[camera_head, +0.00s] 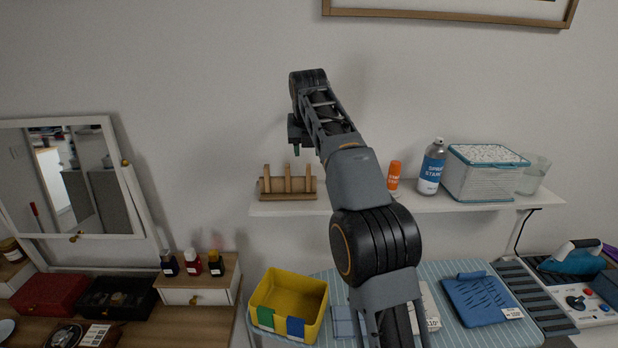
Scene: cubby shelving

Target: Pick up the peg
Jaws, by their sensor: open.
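A small wooden rack (288,196) with a few upright wooden pieces stands at the left end of the white wall shelf. I cannot tell whether one of these uprights is the peg, and no separate peg shows clearly. My gripper (297,147) hangs from the raised arm just above the rack, pointing down.
The shelf (340,207) also holds an orange bottle (394,176), a spray can (431,168), a white basket (483,176) and a glass (534,176). Below are a yellow bin (289,294) and a blue folded cloth (482,300). A mirror (75,180) stands left.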

